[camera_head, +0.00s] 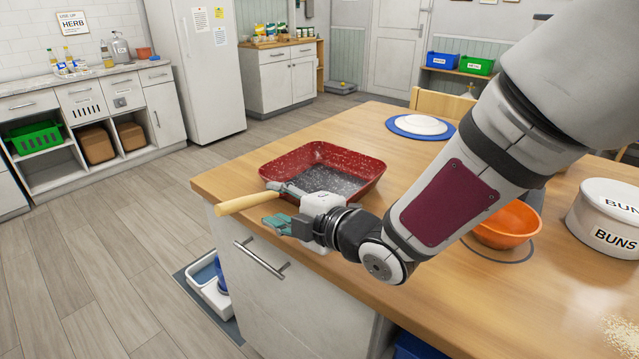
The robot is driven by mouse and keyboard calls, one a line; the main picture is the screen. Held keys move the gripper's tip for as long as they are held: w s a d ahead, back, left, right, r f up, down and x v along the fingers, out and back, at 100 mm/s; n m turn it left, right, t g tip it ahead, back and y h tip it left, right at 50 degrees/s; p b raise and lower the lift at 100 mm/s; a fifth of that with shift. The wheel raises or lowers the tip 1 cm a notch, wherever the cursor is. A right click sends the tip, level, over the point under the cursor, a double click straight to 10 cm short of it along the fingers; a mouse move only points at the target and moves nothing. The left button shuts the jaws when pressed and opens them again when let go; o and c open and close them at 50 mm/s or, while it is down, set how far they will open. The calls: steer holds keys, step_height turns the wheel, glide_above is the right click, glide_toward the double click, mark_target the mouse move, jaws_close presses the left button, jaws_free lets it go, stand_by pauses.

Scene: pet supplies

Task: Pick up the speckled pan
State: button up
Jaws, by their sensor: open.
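The speckled pan (320,179) is square and red, with white specks and a dark grey inside. It sits near the front left corner of the wooden table. Its pale wooden handle (240,201) points left, out past the table edge. My gripper (272,205) is open at the pan's near side. In the picture its two fingers lie on either side of the handle's inner end; I cannot tell whether they touch it. My gripper hides part of the pan's near wall and the handle's joint.
An orange bowl (506,226) and a white BUNS tin (609,216) stand to the right on the wooden table (237,178). A white plate on a blue mat (391,127) lies at the back. The tabletop left of the plate is clear.

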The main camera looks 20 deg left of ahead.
mark_target(262, 199)
steer(key=shift+f+x, duration=0.1)
steer(key=shift+x, duration=1.65)
steer(key=shift+f+x, duration=0.15)
steer(key=shift+x, duration=1.65)
steer(key=shift+d, duration=0.15)
jaws_close()
steer(key=shift+r, duration=0.2)
